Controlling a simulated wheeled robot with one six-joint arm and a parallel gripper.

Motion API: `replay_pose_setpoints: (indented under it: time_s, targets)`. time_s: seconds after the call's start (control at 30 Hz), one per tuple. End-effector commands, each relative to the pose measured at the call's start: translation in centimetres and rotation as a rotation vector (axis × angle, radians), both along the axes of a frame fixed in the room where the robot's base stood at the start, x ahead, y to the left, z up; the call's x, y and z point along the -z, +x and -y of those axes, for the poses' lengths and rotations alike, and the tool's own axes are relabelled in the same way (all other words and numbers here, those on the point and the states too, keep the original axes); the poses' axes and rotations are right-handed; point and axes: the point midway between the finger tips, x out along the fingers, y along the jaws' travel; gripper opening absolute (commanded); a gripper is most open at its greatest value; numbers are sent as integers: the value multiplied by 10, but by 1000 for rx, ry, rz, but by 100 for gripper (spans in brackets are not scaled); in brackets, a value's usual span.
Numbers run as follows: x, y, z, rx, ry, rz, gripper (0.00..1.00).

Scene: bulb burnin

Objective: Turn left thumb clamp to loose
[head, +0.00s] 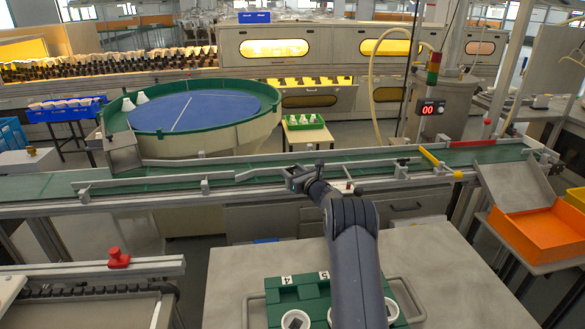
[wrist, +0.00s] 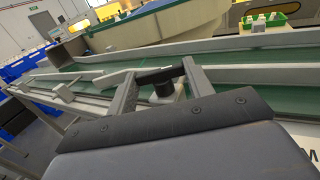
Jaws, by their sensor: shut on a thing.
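In the head view my gripper (head: 306,178) is over the conveyor's near rail and hides most of the clamp. I cannot read the clamp's angle as loose or tight.
The green conveyor (head: 240,171) runs across the view between pale guide rails. A dark clamp (head: 402,164) stands further right. The near table (head: 450,275) carries a green tray (head: 300,300) with white cups. An orange bin (head: 540,235) is at the right, a red button (head: 118,258) at the left.

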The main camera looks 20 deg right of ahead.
Motion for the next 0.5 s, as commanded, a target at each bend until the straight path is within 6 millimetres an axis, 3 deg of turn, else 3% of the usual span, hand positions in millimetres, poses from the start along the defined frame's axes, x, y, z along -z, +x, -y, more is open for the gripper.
replay_pose_setpoints:
  time_s: [0.5]
  targets:
    - [-3, 0, 1, -93, 0, 1, 26]
